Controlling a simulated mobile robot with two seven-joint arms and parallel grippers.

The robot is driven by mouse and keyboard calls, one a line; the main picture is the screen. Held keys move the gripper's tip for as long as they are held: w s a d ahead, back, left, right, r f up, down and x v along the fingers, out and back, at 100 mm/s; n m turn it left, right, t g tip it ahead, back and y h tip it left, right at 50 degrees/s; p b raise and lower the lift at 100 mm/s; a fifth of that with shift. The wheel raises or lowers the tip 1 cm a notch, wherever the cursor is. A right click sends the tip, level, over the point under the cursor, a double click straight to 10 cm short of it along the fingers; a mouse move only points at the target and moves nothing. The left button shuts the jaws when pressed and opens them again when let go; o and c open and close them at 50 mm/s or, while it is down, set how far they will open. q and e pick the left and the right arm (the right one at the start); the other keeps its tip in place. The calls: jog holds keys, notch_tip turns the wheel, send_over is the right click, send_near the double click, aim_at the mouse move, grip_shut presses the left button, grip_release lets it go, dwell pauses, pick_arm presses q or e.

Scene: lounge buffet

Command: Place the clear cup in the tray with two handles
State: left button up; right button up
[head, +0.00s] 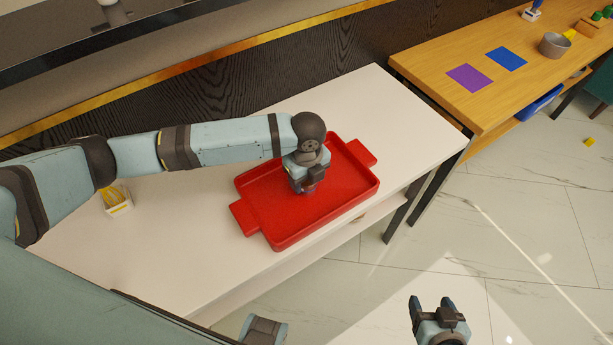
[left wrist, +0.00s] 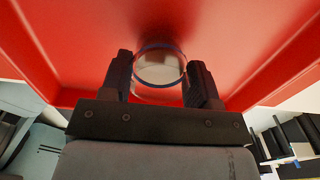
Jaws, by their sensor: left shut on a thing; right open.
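The red tray with two handles (head: 338,205) lies on the white table, a handle at its left and right ends. My left gripper (head: 308,188) is over the inside of the tray, pointing down. In the left wrist view, my left gripper (left wrist: 160,85) is shut on the clear cup (left wrist: 159,66), with a finger on each side of it. The red tray floor (left wrist: 240,30) fills the view behind the cup. I cannot tell whether the cup touches the floor. The cup is hidden in the head view. My right gripper (head: 432,306) is open and empty, over the floor at the bottom right.
The white table (head: 200,245) is mostly bare around the tray. A small white container with yellow contents (head: 117,203) stands at its left. A wooden table (head: 440,65) at the upper right holds a purple mat (head: 469,78), a blue mat (head: 507,59) and a grey bowl (head: 554,46).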

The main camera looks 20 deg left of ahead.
pick_arm(q)
jog(key=shift+f, duration=0.15)
jog(key=o, duration=0.9)
jog(key=shift+o, duration=0.2)
notch_tip(320, 180, up, 12)
